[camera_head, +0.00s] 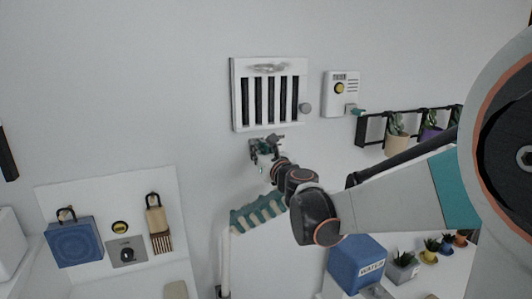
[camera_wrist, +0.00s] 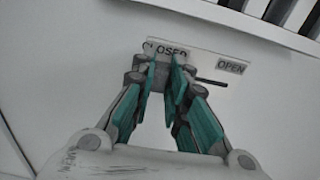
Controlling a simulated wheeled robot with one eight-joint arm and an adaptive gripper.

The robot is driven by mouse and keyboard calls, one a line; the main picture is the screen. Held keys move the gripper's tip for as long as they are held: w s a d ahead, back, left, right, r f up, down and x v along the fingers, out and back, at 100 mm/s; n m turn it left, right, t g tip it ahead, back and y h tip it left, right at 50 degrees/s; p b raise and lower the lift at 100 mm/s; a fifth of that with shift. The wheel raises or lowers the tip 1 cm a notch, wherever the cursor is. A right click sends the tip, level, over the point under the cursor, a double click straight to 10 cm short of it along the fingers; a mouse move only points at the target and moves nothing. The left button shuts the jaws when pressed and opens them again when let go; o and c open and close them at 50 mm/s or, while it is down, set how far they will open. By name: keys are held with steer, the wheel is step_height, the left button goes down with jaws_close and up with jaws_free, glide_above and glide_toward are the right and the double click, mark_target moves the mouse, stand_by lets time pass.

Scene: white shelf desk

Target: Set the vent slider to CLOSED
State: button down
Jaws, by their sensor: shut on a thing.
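The white wall vent (camera_head: 236,97) with dark vertical slats is in the head view. Just below it is my gripper (camera_head: 265,148). In the wrist view, a pale slider plate is marked CLOSED (camera_wrist: 165,50) on the left and OPEN (camera_wrist: 231,67) on the right. A dark slot (camera_wrist: 212,82) shows to the right of my fingers. My gripper (camera_wrist: 168,62), with teal fingers, is shut on the vent slider just under the CLOSED label. The slider knob itself is mostly hidden between the fingertips, so its exact place along the slot cannot be told.
A black rack (camera_head: 376,129) holds potted plants. A blue WATER box (camera_head: 356,261) stands lower right.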

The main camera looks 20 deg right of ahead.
steer(key=c, duration=1.6)
jaws_free()
steer(key=shift+a, duration=0.3)
steer(key=shift+o, duration=0.2)
steer(key=shift+d, duration=0.2)
